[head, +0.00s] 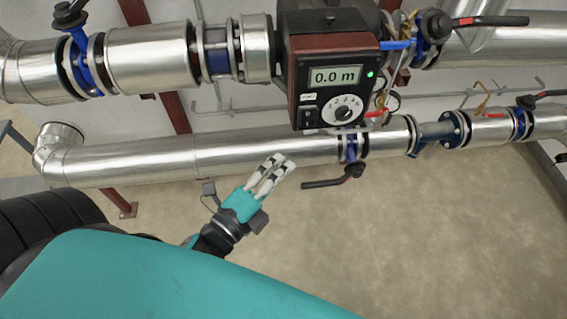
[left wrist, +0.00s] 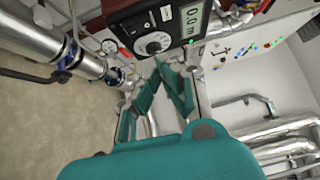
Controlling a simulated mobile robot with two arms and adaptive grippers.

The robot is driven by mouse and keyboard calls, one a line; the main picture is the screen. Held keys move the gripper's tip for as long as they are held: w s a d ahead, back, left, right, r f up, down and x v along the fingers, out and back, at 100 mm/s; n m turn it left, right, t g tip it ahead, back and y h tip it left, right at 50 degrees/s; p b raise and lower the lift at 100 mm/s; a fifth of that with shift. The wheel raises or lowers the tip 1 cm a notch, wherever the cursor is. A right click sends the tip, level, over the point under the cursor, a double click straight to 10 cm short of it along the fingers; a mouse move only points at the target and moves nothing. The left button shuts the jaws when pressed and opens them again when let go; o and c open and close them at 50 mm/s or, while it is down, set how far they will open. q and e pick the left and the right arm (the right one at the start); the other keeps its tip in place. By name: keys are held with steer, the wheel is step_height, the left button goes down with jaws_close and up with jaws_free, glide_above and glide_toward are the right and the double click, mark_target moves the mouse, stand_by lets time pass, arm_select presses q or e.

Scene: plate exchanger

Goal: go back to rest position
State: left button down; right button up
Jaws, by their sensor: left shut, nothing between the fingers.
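My left gripper (head: 277,165) shows in the head view in front of the lower silver pipe, below and left of the pump controller. Its two white-tipped fingers are close together with nothing between them. In the left wrist view the fingers (left wrist: 158,66) point toward the controller box. The dark controller (head: 336,90) reads "0.0 m" and has a lit green light and a round dial; it also shows in the left wrist view (left wrist: 150,30). I cannot tell whether the gripper touches anything. My right gripper is in neither view.
The lower silver pipe (head: 240,152) runs across behind the gripper. A black valve handle (head: 332,182) sticks out just right of the fingers. The upper pipe (head: 150,58) carries a blue valve (head: 77,50). The floor (head: 400,240) at the lower right is clear.

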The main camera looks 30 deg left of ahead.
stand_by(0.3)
arm_select(q)
steer(key=s+a+f+n+g+y, duration=0.1)
steer(key=s+f+n+g, duration=0.15)
steer(key=f, duration=1.05)
steer(key=s+a+f+n+g+y, duration=0.1)
steer(key=s+f+n+g, duration=0.2)
steer(key=f, duration=1)
steer(key=s+f+n+g, duration=0.1)
steer(key=f+n+g, duration=0.3)
steer(key=f, duration=1)
steer(key=s+a+f+n+g, duration=0.2)
steer(key=s+f+n+g, duration=0.1)
steer(key=s+f, duration=0.6)
steer(key=s+a+f+n+g+y, duration=0.1)
steer(key=s+f+n+g, duration=0.3)
steer(key=s+f, duration=0.5)
steer(key=s+a+n, duration=0.1)
steer(key=s+n, duration=0.1)
steer(key=s, duration=0.2)
steer(key=shift+a+f+y, duration=0.2)
steer(key=shift+a+y, duration=0.1)
